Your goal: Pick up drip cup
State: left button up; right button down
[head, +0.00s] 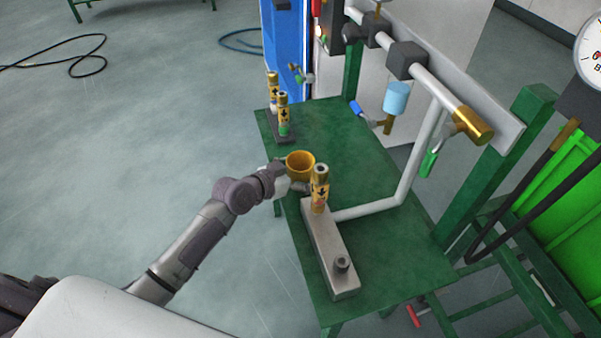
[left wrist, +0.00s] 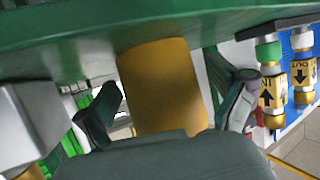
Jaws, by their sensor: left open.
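The drip cup (head: 300,167) is a yellow-gold open cup standing upright on the green table (head: 345,140), near its left edge. My left gripper (head: 291,184) is at the cup, coming in from the left at table height. In the left wrist view the cup (left wrist: 162,88) fills the middle, with one dark finger of the open gripper (left wrist: 168,100) on each side. Gaps show between the fingers and the cup's sides. The cup's lower part is partly hidden by the gripper in the head view. My right gripper is not in view.
A grey block (head: 330,248) with a brass, arrow-marked fitting (head: 320,188) stands close right of the cup. Two similar fittings (head: 278,110) stand behind it. Table space behind the cup is clear.

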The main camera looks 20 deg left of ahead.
pick_arm(q)
jog(key=c, duration=1.2)
jog(key=shift+c, duration=0.2)
jog(key=shift+r, duration=0.15)
